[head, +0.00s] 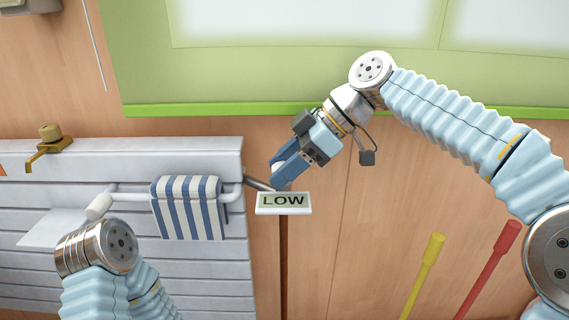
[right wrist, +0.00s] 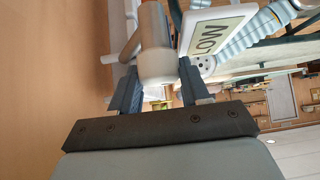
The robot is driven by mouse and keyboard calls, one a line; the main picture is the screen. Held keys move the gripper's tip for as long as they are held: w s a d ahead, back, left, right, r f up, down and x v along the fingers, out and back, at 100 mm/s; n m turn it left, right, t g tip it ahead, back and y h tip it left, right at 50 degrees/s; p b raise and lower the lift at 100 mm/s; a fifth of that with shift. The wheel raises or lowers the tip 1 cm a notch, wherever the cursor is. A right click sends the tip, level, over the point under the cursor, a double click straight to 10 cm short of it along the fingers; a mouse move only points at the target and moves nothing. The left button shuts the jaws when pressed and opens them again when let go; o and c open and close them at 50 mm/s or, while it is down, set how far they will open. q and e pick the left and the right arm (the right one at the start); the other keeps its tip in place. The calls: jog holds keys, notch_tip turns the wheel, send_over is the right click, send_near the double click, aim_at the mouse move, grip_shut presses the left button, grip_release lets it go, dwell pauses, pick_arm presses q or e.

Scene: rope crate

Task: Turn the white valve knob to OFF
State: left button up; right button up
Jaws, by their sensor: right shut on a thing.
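The white valve knob (right wrist: 156,52) shows in the right wrist view as a pale cylinder between the two fingers of my right gripper (right wrist: 157,82). My right gripper is shut on it. In the head view my right gripper (head: 280,174) reaches down from the upper right and mostly hides the knob. A white display sign (head: 283,203) just below the fingers reads LOW; it also shows, turned, in the right wrist view (right wrist: 218,32). My left arm shows at the lower left of the head view, but its gripper is not visible.
A towel rail with a striped towel (head: 188,207) and a white end piece (head: 98,207) stands left of the sign. A brass fitting (head: 50,145) sits on the white panelled ledge (head: 150,154). Yellow (head: 424,272) and red (head: 490,268) rods stand at the lower right.

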jog(key=shift+a, duration=0.1)
jog(key=o, duration=1)
jog(key=v, duration=1.3)
jog(key=shift+d+r, duration=0.25)
